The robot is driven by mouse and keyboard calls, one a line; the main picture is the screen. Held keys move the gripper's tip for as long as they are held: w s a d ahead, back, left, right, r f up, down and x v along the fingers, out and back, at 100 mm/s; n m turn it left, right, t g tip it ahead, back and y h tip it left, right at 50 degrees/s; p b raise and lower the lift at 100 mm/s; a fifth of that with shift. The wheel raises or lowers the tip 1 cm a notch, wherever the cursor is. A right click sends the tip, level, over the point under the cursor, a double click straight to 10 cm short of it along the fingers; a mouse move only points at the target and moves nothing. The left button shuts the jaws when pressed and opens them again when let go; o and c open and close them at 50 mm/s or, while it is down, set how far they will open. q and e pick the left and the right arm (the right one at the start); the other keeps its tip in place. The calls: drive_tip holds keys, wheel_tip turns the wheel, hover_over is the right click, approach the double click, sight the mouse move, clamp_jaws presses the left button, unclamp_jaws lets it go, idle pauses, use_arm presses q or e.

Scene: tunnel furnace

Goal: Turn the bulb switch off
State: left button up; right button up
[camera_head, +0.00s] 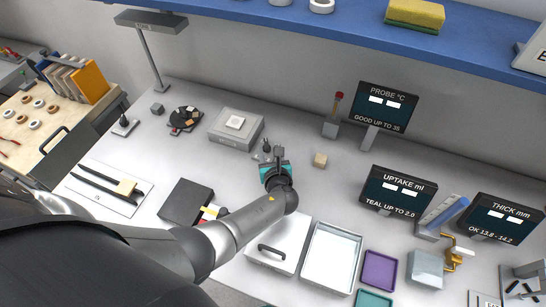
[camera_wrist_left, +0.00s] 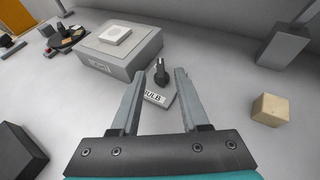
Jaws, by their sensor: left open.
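The bulb switch (camera_wrist_left: 157,97) is a small light base with a "BULB" label and a short dark lever (camera_wrist_left: 161,76). It stands on the grey bench; in the head view the lever (camera_head: 266,146) shows just beyond my left gripper (camera_head: 268,157). My left gripper is open and empty, pointing at the switch. In the left wrist view its two fingers (camera_wrist_left: 160,80) stand on either side of the lever, with gaps visible; I cannot tell if either touches it. Part of the base is hidden by the right finger. My right gripper is not in view.
A grey box with a white pad (camera_head: 236,130) stands left of the switch, and a small tan block (camera_head: 320,160) right. A probe stand (camera_head: 332,123) is behind. A blue shelf (camera_head: 300,24) runs overhead.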

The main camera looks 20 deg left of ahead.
use_arm(q)
drive_tip(key=p+v, duration=0.1)
drive_tip(key=v, duration=0.5)
drive_tip(key=shift+s+r, duration=0.15)
drive_tip(key=shift+s, duration=0.1)
drive_tip(key=shift+d, duration=0.15)
